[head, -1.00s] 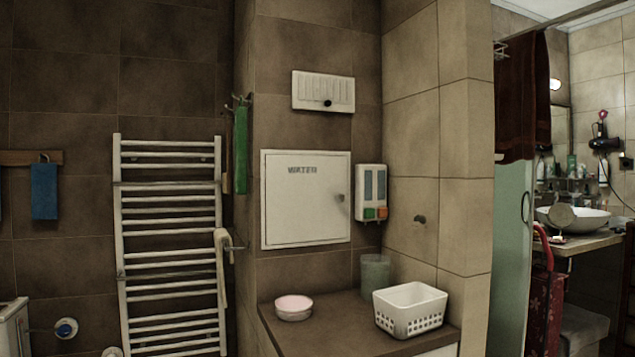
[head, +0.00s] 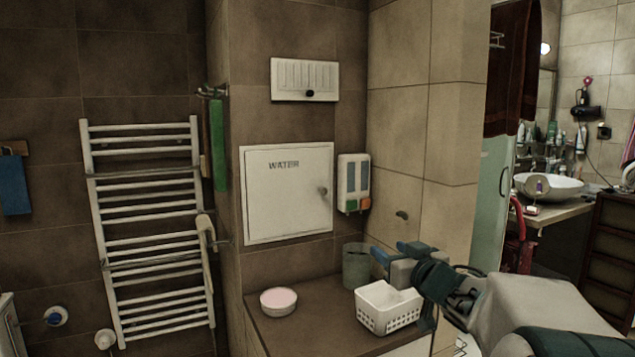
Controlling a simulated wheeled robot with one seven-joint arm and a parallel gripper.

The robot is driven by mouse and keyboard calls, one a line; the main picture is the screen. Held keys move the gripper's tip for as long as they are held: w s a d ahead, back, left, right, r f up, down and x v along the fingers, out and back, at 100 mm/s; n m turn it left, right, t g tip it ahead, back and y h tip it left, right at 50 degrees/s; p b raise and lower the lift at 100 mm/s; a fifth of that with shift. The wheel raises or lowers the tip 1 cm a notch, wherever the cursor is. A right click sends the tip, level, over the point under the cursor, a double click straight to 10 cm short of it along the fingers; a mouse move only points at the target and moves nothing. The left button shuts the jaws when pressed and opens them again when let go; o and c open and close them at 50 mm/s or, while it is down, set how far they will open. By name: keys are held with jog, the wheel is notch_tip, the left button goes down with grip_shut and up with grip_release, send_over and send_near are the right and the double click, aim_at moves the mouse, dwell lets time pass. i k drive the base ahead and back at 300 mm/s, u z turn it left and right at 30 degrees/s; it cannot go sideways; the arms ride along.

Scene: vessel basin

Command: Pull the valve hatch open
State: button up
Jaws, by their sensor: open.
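The valve hatch (head: 286,215) is a square white panel marked "WATER" on the brown tiled wall, in the middle of the head view. Its door looks shut, flush in its frame. A small round knob (head: 322,190) sits near its right edge. My gripper (head: 389,252) is open and empty, with blue-green fingers pointing left. In the picture it is to the right of the hatch and lower, apart from it, over the back of the white basket. My arm comes in from the lower right.
Below the hatch, a brown counter (head: 300,322) holds a pink-topped round tin (head: 278,301), a grey-green cup (head: 357,266) and a white basket (head: 387,308). A dispenser (head: 353,184) hangs right of the hatch. A white box (head: 305,79) is above it. A towel rail (head: 150,240) stands left.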

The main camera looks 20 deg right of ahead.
aim_at(288, 189)
jog(key=i, duration=0.85)
